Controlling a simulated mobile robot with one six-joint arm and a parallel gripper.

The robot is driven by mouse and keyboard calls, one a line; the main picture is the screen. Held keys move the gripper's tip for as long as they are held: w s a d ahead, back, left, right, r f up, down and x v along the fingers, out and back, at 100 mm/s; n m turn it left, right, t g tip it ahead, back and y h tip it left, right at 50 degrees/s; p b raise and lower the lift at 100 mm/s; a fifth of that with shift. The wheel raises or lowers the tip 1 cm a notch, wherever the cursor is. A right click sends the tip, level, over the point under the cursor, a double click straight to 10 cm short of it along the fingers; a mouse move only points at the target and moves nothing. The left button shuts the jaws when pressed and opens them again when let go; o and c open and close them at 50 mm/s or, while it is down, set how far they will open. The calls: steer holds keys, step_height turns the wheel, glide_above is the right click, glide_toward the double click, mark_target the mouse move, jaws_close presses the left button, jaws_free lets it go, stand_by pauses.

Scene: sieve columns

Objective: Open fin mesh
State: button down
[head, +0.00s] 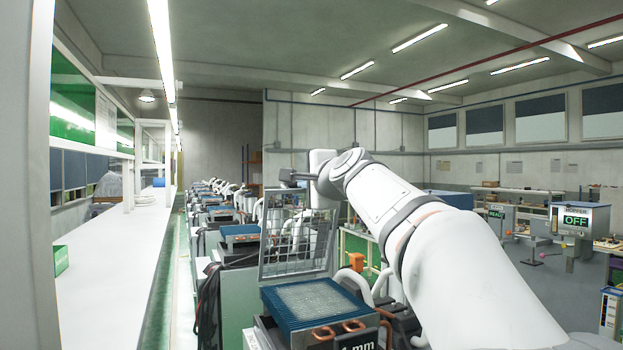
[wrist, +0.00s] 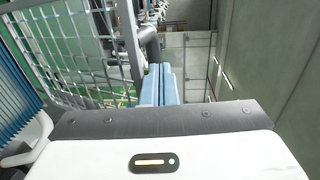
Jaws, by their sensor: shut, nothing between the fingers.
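The fin mesh (head: 296,243) is a grey wire grid in a metal frame. It stands nearly upright at the back of a blue finned block (head: 318,303), swung up clear of the block's top. My gripper (head: 287,178) is shut and empty at the top of the mesh frame. In the wrist view the blue fingers (wrist: 158,84) are together, just right of the frame's dark edge; the mesh (wrist: 72,50) fills the upper left. I cannot tell whether the fingers touch the frame. Blue fins (wrist: 18,72) show at the far left.
Copper pipes (head: 340,330) and a "1 mm" label (head: 360,342) are at the block's front. A row of similar units (head: 225,210) runs away behind it. A long white bench (head: 110,270) is at left. A "HOPPER OFF" box (head: 579,219) stands at right.

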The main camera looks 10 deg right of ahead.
steer(key=r+p+x, duration=0.1)
steer(key=p+x, duration=0.1)
steer(key=x, duration=0.5)
steer(key=shift+r+p, duration=0.35)
steer(key=shift+r, duration=0.1)
